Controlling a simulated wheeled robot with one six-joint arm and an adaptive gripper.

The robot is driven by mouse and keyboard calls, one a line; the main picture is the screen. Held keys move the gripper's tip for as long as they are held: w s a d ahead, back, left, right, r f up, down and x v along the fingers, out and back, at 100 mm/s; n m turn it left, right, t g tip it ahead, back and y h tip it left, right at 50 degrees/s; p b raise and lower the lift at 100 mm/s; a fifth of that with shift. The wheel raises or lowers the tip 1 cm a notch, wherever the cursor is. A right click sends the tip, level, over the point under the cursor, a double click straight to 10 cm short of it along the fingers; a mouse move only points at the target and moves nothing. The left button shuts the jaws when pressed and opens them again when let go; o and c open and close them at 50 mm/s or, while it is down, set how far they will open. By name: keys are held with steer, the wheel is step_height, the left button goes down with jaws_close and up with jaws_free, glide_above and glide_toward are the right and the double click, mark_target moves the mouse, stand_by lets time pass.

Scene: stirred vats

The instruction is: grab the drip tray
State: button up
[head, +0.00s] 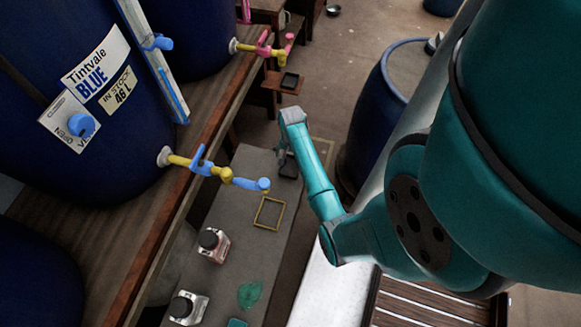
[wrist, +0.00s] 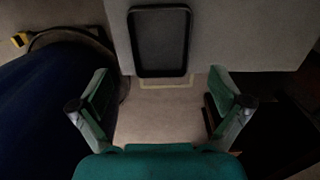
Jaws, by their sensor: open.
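The drip tray is a shallow black rectangle with rounded corners and a raised rim. In the wrist view the drip tray (wrist: 160,73) lies flat on a grey surface, near its edge, at the top middle. My gripper (wrist: 160,82) is open and empty, its two fingers spread wide to the left and right. The tray appears ahead of the fingers, roughly centred between them and not touching. In the head view a dark tray (head: 289,168) shows on the grey bench beside my arm, which partly covers it. My fingers are mostly hidden there.
The grey bench (head: 240,240) also carries a yellow square outline (head: 270,214), bottles (head: 213,245) and a green patch (head: 250,294). A yellow-and-blue tap (head: 215,172) juts from a blue vat (head: 90,120). A blue barrel (head: 372,115) stands right of my arm.

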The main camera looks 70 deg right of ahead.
mark_target(291, 168)
steer(key=shift+f, duration=2.95)
steer(key=c, duration=1)
